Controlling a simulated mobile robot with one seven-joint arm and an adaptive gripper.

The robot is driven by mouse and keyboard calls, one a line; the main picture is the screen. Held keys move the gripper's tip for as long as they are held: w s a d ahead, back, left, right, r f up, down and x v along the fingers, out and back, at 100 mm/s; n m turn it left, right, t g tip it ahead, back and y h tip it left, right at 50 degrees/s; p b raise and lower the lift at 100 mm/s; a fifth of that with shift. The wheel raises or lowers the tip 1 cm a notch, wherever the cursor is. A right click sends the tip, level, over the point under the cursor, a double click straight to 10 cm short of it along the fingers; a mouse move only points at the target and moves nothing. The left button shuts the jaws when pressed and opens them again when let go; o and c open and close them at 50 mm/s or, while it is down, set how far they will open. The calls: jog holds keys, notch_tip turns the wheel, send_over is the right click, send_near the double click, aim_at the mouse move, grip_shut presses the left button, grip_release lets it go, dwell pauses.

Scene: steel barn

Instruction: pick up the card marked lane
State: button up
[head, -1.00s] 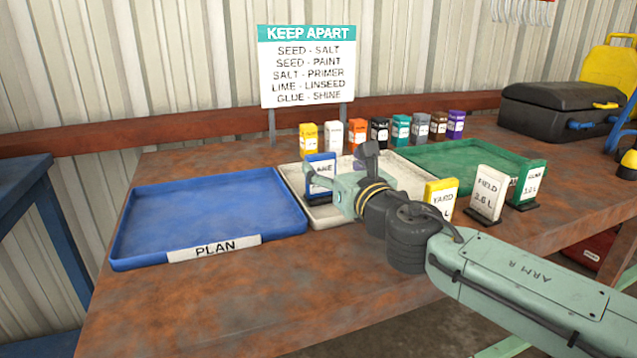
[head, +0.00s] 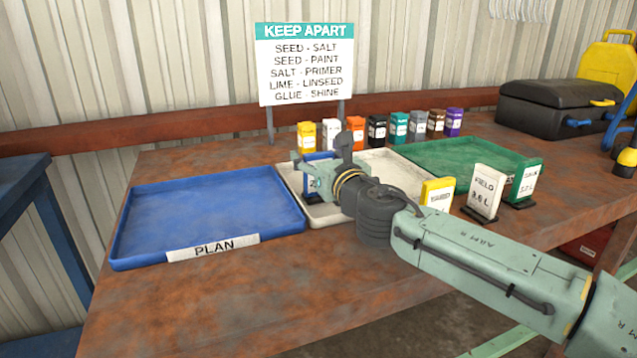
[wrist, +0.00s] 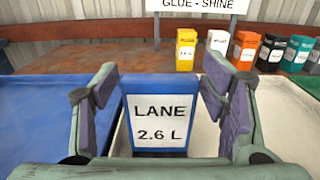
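The lane card is a blue-framed upright card (wrist: 159,112) with a white face reading "LANE 2.6 L". In the wrist view it stands between the two fingers of my gripper (wrist: 160,95), with gaps showing at both sides. In the head view my gripper (head: 318,165) is at the card (head: 313,182), by the front left of the white tray (head: 408,172), and hides most of the card. The fingers are open, one on each side of the card.
A blue tray labelled PLAN (head: 205,215) lies to the left. A yellow card (head: 438,194), a FIELD card (head: 485,192) and a green card (head: 525,181) stand to the right. A green tray (head: 465,155) lies behind them. Several small coloured containers (head: 377,131) line the back under the KEEP APART sign (head: 305,63).

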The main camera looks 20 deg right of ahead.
jog(key=c, duration=1.3)
